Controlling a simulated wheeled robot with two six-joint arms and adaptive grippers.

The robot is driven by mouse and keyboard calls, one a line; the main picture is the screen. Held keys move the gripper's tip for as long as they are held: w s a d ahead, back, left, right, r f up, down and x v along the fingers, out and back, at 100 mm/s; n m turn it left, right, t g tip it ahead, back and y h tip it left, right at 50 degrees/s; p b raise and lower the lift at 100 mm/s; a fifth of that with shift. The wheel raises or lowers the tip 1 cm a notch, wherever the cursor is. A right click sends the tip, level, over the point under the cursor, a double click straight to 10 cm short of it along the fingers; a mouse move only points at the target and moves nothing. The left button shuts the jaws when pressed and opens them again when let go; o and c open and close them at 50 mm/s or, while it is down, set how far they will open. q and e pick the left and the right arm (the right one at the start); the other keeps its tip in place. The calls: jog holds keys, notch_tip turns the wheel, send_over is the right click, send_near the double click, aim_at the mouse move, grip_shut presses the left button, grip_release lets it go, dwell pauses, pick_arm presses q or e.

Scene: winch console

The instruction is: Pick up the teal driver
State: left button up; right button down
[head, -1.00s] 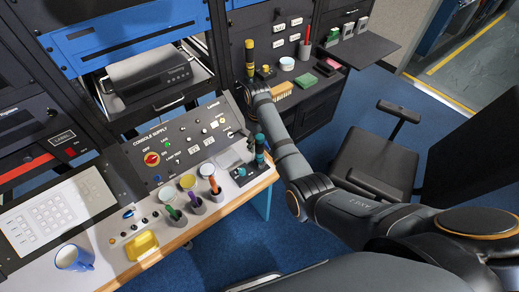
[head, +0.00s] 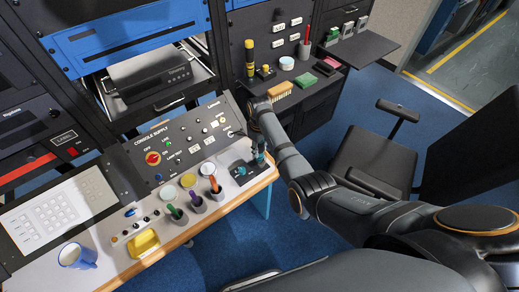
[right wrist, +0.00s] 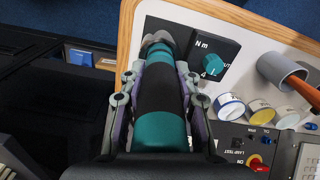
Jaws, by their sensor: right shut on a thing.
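The teal driver (right wrist: 160,100) has a teal handle with a dark band and fills the middle of the right wrist view. My right gripper (right wrist: 160,80) is shut on it, one finger along each side of the handle. A grey part shows at the driver's far end; I cannot tell whether the driver still sits in a holder. In the head view the driver (head: 260,156) is partly hidden by my right arm at the right end of the desk. My left gripper is not in view.
A dark N m box with a teal knob (right wrist: 211,65) stands close beside the driver. Round tins (head: 188,180) and several drivers in grey cups (head: 196,203) stand left of it. The console panel (head: 180,145) rises behind.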

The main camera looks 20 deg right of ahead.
jog(key=shift+r, duration=0.1)
jog(key=shift+w+r, duration=0.1)
jog(key=shift+r, duration=0.25)
notch_tip(320, 180, up, 9)
jog(key=shift+r+b, duration=0.1)
jog(key=shift+b, duration=0.6)
jog(key=c, duration=1.7)
grip_release()
grip_shut()
notch_tip(320, 180, up, 3)
jog(key=p, duration=0.3)
jog(key=shift+f, duration=0.25)
jog(key=shift+f, duration=0.1)
